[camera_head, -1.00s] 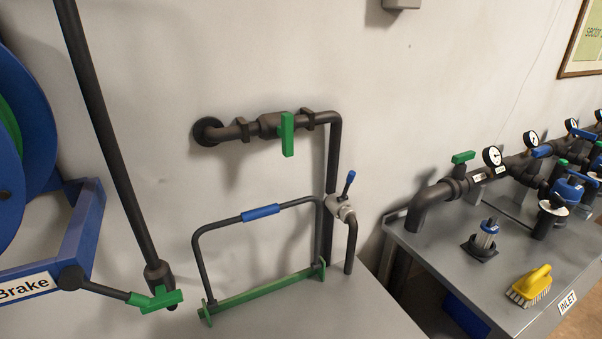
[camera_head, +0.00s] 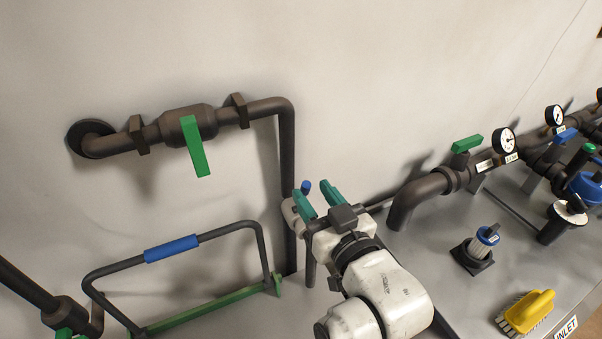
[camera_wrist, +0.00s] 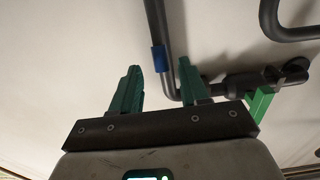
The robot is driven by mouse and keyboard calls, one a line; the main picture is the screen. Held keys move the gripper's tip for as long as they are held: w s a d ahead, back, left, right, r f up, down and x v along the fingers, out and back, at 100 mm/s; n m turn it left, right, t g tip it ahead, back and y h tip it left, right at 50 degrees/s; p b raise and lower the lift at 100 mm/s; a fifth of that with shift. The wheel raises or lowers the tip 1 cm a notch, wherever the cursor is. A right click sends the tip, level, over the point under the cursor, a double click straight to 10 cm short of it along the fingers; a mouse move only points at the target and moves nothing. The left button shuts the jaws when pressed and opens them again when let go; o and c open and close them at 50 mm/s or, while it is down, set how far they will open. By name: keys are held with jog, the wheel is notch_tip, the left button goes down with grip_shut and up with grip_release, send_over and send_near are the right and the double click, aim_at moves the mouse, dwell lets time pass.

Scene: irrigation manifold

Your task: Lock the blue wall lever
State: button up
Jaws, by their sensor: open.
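The blue wall lever (camera_head: 306,186) shows only as a small blue tip beside my gripper's left finger; its valve at the pipe is mostly hidden by my gripper. In the wrist view the blue lever end (camera_wrist: 159,58) appears between the two fingers, in front of the dark vertical pipe. My gripper (camera_head: 318,196) has its teal fingers apart and pointing toward the wall at the lever. The open fingers also show in the wrist view (camera_wrist: 159,75). I see no hold on the lever, and cannot tell whether a finger touches it.
A wall pipe (camera_head: 288,150) with a green lever (camera_head: 196,147) runs up and left of my gripper. A bent rail with a blue grip (camera_head: 171,248) stands lower left. At right, a grey bench holds a yellow brush (camera_head: 528,311), a blue-topped fitting (camera_head: 488,236) and gauged pipes.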

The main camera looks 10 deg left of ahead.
aim_at(304, 182)
jog(key=shift+x, duration=2.8)
jog(key=shift+s, duration=0.1)
grip_shut()
